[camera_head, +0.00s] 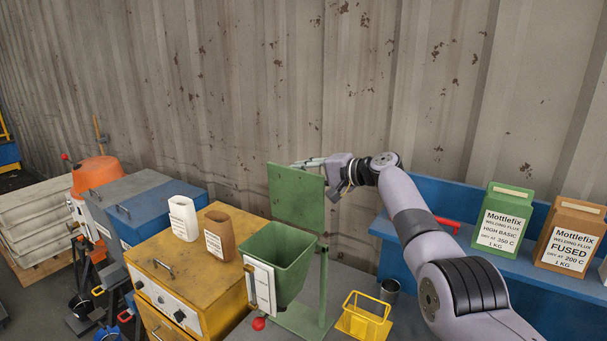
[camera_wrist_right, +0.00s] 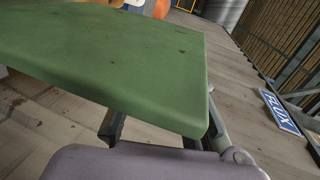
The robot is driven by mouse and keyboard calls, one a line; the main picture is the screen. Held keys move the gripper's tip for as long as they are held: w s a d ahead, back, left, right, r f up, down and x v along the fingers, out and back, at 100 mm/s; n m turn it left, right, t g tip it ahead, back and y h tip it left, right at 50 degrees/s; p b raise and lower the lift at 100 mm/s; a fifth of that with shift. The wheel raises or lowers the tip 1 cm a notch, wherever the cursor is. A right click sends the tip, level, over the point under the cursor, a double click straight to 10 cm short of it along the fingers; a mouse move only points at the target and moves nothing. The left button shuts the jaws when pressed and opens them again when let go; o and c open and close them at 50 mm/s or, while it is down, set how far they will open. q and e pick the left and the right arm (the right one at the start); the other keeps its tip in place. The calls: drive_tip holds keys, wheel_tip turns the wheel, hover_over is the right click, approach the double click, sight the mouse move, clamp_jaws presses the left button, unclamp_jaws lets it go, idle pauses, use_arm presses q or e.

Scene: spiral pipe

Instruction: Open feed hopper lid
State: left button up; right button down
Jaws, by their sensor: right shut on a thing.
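The green feed hopper (camera_head: 281,258) stands on a green post in the middle of the head view, its bin open at the top. Its flat green lid (camera_head: 296,198) is raised and stands upright above the back of the bin. My right gripper (camera_head: 310,162) reaches in from the right at the lid's top edge and is shut on it; the fingers are partly hidden behind the lid. In the right wrist view the lid (camera_wrist_right: 120,65) fills much of the picture, between my dark fingers (camera_wrist_right: 165,125). My left gripper is not in view.
A yellow cabinet (camera_head: 190,262) with a white container (camera_head: 183,218) and a brown container (camera_head: 219,236) stands left of the hopper. Flux boxes (camera_head: 503,220) stand on a blue shelf. A corrugated wall is close behind.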

drive_tip(key=c, duration=1.3)
unclamp_jaws()
drive_tip(key=shift+v, duration=1.1)
drive_tip(key=v, duration=1)
drive_tip(key=shift+w, duration=0.1)
drive_tip(key=shift+f, duration=0.1)
